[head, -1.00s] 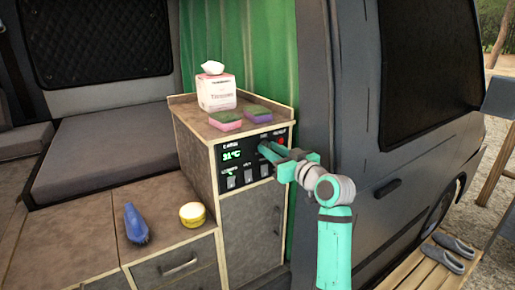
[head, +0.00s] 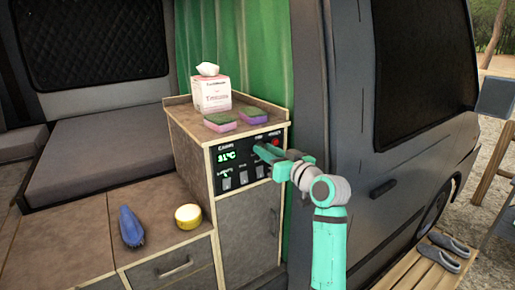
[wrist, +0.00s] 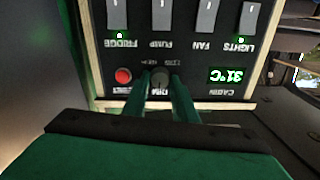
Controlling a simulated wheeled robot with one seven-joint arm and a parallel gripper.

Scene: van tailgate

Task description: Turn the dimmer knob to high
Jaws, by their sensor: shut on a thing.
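The dimmer knob (wrist: 159,80) is a small dark round knob on the black control panel (wrist: 200,62), which appears upside down in the wrist view. My gripper (wrist: 159,84) has its two green fingers on either side of the knob and is shut on it. In the head view my gripper (head: 257,148) reaches the panel's upper part from the right, and its fingers hide the knob. The knob's pointer direction is too small and dark to read.
A red button (head: 275,142) sits close beside the knob. The panel also has a green 31°C display (head: 228,156) and several rocker switches (head: 243,177). Two sponges (head: 221,121) and a tissue box (head: 210,93) stand on the cabinet top above.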

